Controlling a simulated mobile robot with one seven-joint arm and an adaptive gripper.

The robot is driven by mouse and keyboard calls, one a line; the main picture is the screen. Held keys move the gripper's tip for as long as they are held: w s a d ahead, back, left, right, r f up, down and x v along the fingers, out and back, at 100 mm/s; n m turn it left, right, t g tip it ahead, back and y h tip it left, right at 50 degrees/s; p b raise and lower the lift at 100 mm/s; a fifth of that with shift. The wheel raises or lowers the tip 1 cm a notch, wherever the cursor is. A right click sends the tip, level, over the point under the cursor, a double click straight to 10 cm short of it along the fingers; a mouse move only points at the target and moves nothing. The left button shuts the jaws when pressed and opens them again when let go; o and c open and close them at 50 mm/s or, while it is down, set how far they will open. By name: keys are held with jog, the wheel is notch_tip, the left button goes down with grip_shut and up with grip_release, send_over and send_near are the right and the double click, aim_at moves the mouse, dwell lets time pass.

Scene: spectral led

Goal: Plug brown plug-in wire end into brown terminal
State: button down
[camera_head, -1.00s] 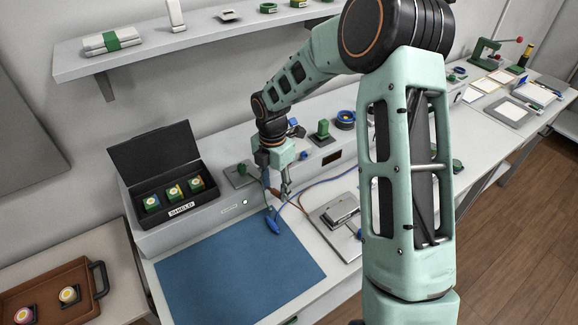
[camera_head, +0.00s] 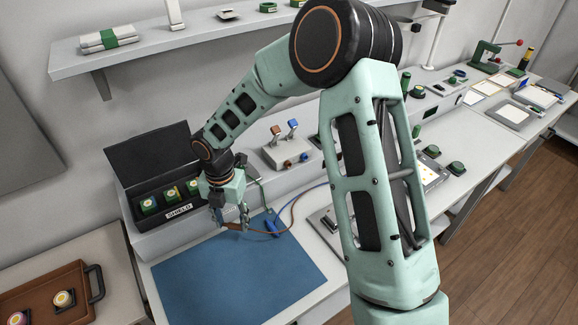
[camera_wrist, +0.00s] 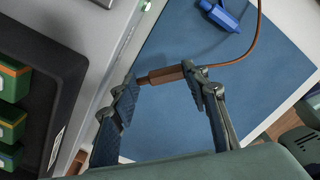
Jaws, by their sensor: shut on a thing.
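My gripper (camera_head: 231,219) is shut on the brown plug-in wire end (camera_head: 236,227), over the back edge of the blue mat. In the wrist view the brown plug (camera_wrist: 166,75) lies crosswise between the two fingers (camera_wrist: 164,84), its narrow tip toward the left finger and its wire leaving at the right. A terminal box (camera_head: 287,152) with a brown lever (camera_head: 275,130) and a blue lever (camera_head: 293,124) stands right of and behind my gripper. A brown terminal (camera_head: 288,165) and a blue terminal (camera_head: 304,158) show on its front. The brown plug is apart from the box.
A blue plug (camera_head: 274,224) lies at the mat's back right corner; it also shows in the wrist view (camera_wrist: 221,14). An open black case (camera_head: 160,203) with several green blocks stands left of my gripper. The blue mat (camera_head: 235,275) is otherwise clear.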

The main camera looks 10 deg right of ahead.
aim_at(233, 224)
jog(key=shift+f, duration=0.15)
jog(key=shift+f+b, duration=1.55)
jog(key=shift+f, duration=0.6)
jog(key=c, duration=1)
grip_release()
jog(key=shift+r, duration=0.1)
jog(key=shift+c, duration=0.2)
notch_tip(233, 224, up, 3)
jog(key=p, duration=0.3)
jog(key=shift+r, duration=0.1)
